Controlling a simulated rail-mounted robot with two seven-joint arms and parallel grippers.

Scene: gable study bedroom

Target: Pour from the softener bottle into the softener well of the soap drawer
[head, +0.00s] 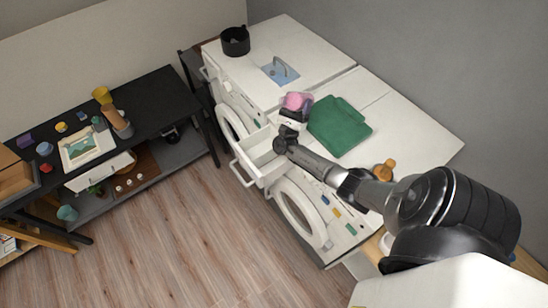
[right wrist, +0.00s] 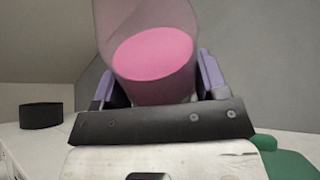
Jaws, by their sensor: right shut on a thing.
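My right gripper (head: 292,118) is shut on the softener bottle (head: 297,100), a see-through vessel with pink liquid. In the right wrist view the bottle (right wrist: 152,55) stands between the purple finger pads, and its top runs out of the picture. The gripper holds it above the front part of the white machine tops, a little up and right of the soap drawer in the head view. The soap drawer (head: 250,168) is a white tray pulled out from the machine front. Its separate wells are too small to tell apart, and my wrist hides part of it. My left gripper is not in view.
A folded green cloth (head: 338,126) lies on the machine top beside my arm. An orange-brown bottle (head: 385,168) is farther right. A black desk (head: 150,95) with several items stands left; the wood floor is clear.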

